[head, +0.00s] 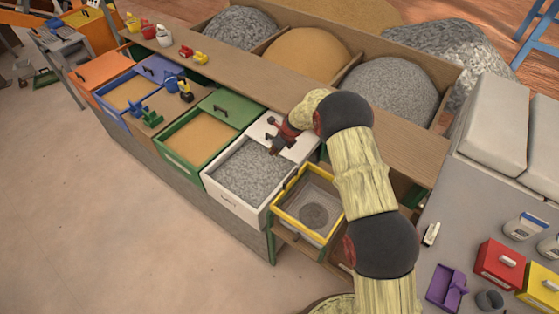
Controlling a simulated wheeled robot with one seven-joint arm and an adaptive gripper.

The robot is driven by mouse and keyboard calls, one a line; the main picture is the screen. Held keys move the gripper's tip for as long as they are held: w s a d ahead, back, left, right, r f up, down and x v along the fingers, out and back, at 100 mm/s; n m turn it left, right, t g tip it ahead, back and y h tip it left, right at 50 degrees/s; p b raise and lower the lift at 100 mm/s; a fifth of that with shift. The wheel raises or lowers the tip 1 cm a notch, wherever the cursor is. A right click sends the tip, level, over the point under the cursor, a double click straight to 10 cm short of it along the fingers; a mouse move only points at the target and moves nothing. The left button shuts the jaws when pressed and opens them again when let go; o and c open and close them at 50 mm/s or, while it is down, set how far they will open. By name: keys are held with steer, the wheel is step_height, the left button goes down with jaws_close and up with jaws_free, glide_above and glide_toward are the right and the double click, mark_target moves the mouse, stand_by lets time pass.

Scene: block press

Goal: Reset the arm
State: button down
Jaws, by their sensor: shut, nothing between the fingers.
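My gripper (283,139) is at the end of my arm, over the back of the white bin (228,200) of grey gravel. It is shut and empty, close to the bin's white lid (262,128); I cannot tell if it touches the lid. My arm reaches up from the lower right and bends left at the top. It hides part of the counter and what is behind it.
A yellow-framed box (322,238) stands right of the white bin. A green-lidded sand bin (165,153) and a blue sand bin (105,108) are to the left. Gravel and sand piles (308,52) lie behind the wooden shelf (235,85). The floor (100,220) at left is clear.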

steer(key=shift+w+a+r, duration=0.2)
steer(key=shift+w+r, duration=0.05)
steer(key=shift+r, duration=0.2)
